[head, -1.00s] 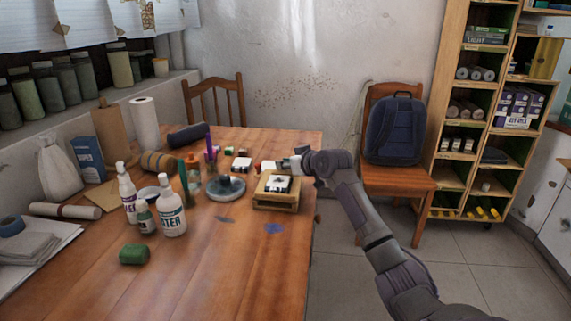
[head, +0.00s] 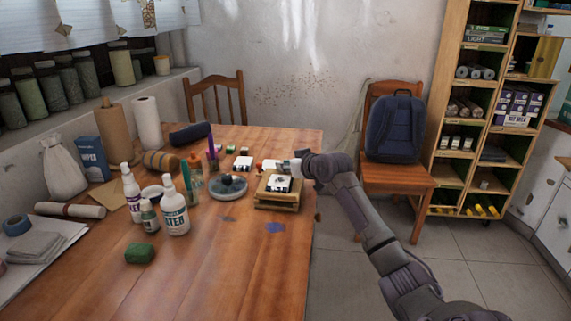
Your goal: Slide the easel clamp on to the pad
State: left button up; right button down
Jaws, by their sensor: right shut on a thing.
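A small wooden easel (head: 277,205) stands near the right edge of the table. A white pad (head: 278,184) with dark marks lies on its upper face. My right gripper (head: 290,167) is at the far side of the easel, just above and behind the pad. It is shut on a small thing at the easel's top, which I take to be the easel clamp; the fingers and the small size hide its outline. I cannot tell whether the clamp touches the pad. My left gripper is not in view.
A round grey dish (head: 228,190) stands left of the easel. White bottles (head: 174,210), a green block (head: 139,253) and rolls fill the left side. A chair with a backpack (head: 395,127) stands beyond the right edge. The table's front is clear.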

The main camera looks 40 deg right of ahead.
jog(key=shift+a+f, duration=0.1)
jog(key=shift+f, duration=0.1)
jog(key=c, duration=1.3)
grip_release()
jog(key=shift+s, duration=0.1)
jog(key=shift+o, duration=1.1)
jog(key=shift+r, duration=0.15)
jog(key=shift+s, duration=0.1)
jog(key=v, duration=1.2)
